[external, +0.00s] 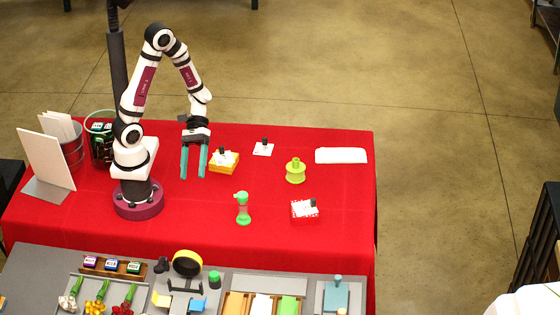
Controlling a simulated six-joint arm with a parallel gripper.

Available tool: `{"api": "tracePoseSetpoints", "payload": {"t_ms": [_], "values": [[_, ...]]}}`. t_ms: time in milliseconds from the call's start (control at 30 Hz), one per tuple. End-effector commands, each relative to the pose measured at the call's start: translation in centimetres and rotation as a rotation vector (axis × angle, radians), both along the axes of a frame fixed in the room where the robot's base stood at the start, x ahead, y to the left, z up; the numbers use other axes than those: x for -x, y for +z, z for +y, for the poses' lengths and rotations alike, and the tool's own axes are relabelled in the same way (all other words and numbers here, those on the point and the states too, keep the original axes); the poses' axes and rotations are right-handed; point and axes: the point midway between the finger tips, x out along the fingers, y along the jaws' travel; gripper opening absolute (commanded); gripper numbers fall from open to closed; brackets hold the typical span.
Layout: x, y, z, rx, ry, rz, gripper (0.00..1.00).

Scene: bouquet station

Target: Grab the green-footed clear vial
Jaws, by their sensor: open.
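The clear vial (243,210) with a green foot and a green top stands upright on the red table, in front of and to the right of my arm's base. My gripper (194,174) has two teal fingers pointing down, spread apart with nothing between them. It hangs above the table, behind and to the left of the vial, apart from it.
An orange box (231,167) sits just right of my gripper. A grey counter (140,270) with flowers and stands runs along the front.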

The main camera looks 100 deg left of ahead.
Motion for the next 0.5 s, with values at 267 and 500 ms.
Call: {"api": "tracePoseSetpoints", "payload": {"t_ms": [267, 500], "values": [[-5.1, -7.2, 7.4, 0.397, 0.910, 0.307, 0.72], [-8.2, -9.6, 4.5, 0.421, 0.954, 0.331, 0.72]]}}
